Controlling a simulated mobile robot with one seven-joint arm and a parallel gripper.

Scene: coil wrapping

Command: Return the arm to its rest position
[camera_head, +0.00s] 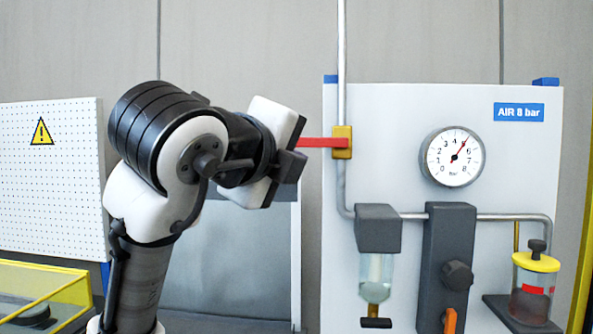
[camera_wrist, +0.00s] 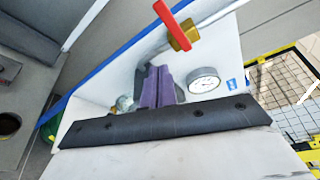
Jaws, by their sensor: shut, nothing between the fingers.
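My gripper (camera_head: 293,163) is raised in front of the panel at the left in the head view, with the arm bent at its elbow. In the wrist view its dark fingers (camera_wrist: 157,86) are together with nothing between them. A red valve lever (camera_head: 318,142) on a brass valve body (camera_head: 342,142) sticks out sideways from a vertical pipe. Its left end meets the gripper's outline in the head view. In the wrist view the lever (camera_wrist: 172,15) lies beyond the fingertips, apart from them in the picture.
The air panel (camera_head: 400,120) carries a round gauge (camera_head: 453,157), a grey filter with a clear bowl (camera_head: 376,270), a regulator (camera_head: 447,270) and a yellow-capped jar (camera_head: 534,285). A white pegboard (camera_head: 50,180) and a yellow-edged case (camera_head: 50,285) stand at the left.

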